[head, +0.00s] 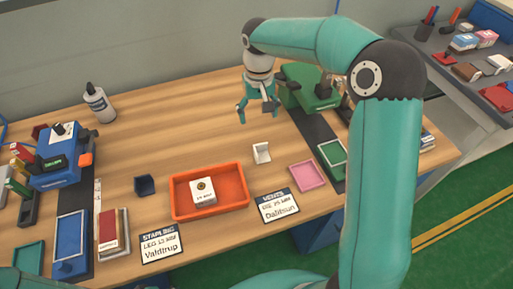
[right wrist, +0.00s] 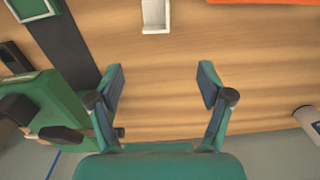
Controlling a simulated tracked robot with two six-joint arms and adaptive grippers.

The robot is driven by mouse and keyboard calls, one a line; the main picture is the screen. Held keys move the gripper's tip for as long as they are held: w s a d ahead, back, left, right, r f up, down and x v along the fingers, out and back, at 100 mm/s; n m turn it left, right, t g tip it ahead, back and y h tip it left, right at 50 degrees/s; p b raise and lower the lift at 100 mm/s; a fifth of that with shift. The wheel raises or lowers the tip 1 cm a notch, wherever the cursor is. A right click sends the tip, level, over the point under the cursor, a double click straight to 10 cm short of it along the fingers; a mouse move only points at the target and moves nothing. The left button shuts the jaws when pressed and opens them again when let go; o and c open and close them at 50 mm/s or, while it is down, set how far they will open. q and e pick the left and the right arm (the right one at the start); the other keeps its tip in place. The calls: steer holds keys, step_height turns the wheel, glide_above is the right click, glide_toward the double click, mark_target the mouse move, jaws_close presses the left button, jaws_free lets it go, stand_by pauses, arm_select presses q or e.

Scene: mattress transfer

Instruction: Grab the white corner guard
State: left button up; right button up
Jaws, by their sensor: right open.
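The white corner guard (head: 261,153) stands on the wooden table, just right of the orange tray, in the head view. It also shows in the right wrist view (right wrist: 156,15), at the top edge, partly cut off by the frame. My right gripper (head: 257,113) is open and empty, on the far side of the guard and apart from it. In the right wrist view its spread fingers (right wrist: 160,82) have only bare wood between them, with the guard beyond the tips. My left gripper is not in view.
The orange tray (head: 209,214) holds a white box (head: 203,192). A dark blue corner piece (head: 145,185) stands to its left. A pink tray (head: 307,176) and a label card (head: 278,206) lie near the guard. A green machine (head: 309,90) stands right of my gripper. Bare wood lies left of it.

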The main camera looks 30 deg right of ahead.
glide_toward(260, 145)
step_height(260, 145, down, 5)
steer(key=shift+a+f+p, duration=0.15)
steer(key=shift+f+p, duration=0.05)
steer(key=shift+p, duration=0.15)
steer(key=f, duration=0.1)
steer(key=f+p, duration=0.1)
steer(key=f, duration=0.2)
steer(key=shift+w+d+f+p, duration=0.1)
steer(key=shift+d+f+p, duration=0.2)
steer(key=shift+f, duration=0.3)
steer(key=c, duration=1)
